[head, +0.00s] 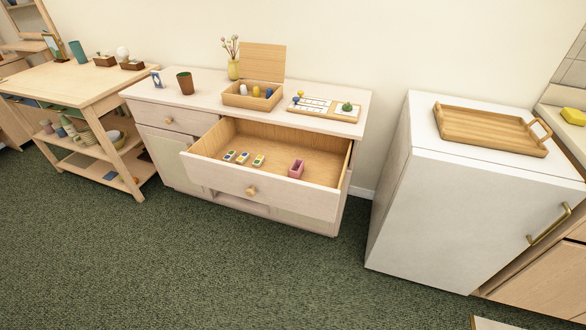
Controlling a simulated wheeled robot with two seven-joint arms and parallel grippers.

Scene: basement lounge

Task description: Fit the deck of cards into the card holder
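An open drawer (265,188) sticks out of the pale sideboard. In it lie three small white pieces with coloured faces, which look like card decks: a left one (229,156), a middle one (243,157) and a right one (258,160). I cannot tell which is the task's deck. A small pink open-topped box (296,169), likely the card holder, stands in the drawer to their right, apart from them. Its inside is too small to make out. Neither of my grippers is in view.
On the sideboard top (204,90) are a brown cup (185,82), an open wooden box (253,101) and a game board (325,108). A white cabinet (440,200) with a wooden tray (490,129) stands right. Green carpet (200,270) in front is clear.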

